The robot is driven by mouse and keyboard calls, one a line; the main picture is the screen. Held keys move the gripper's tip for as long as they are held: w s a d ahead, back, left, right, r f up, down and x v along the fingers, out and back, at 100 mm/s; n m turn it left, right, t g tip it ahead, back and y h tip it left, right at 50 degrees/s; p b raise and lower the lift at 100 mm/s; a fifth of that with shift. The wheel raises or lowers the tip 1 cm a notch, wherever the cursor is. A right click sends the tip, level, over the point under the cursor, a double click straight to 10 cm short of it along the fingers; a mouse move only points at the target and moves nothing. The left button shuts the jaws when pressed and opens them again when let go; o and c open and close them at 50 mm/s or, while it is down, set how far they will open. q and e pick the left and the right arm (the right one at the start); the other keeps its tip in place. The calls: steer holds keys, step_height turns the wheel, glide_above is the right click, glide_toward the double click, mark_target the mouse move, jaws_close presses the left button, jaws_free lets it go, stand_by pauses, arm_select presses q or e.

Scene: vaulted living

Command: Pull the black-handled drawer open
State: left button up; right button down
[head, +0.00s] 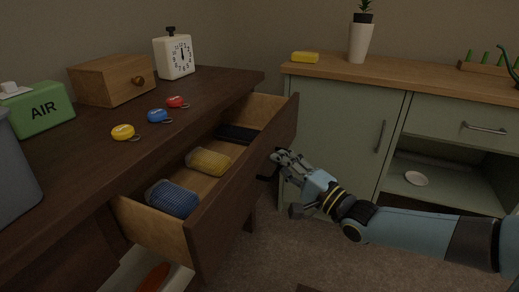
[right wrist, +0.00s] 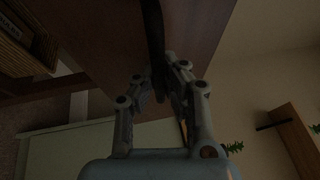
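The black-handled drawer (head: 240,185) in the dark wooden desk is pulled well out, with its inside showing. It holds a blue-patterned pouch (head: 172,199), a yellow pouch (head: 208,161) and a black flat item (head: 237,134). Its black handle (head: 267,178) is on the front face, partly hidden by my right gripper (head: 282,160). In the right wrist view the handle (right wrist: 154,30) runs down between the fingers of my right gripper (right wrist: 158,80), which look closed around it. My left gripper is not in view.
The desk top (head: 205,95) bears a clock (head: 174,55), a wooden box (head: 112,80), a green AIR box (head: 40,108) and three coloured tags. A green cabinet (head: 335,130) stands behind my right arm.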

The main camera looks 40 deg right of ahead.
steer(key=s, duration=0.1)
steer(key=s+d, duration=0.1)
steer(key=s, duration=0.1)
steer(key=shift+d+f, duration=0.1)
steer(key=shift+f, duration=0.1)
steer(key=c, duration=1.4)
jaws_free()
steer(key=shift+w, duration=0.1)
steer(key=shift+r, duration=0.1)
steer(key=s+f, duration=0.2)
steer(key=s, duration=0.9)
steer(key=shift+s, duration=0.4)
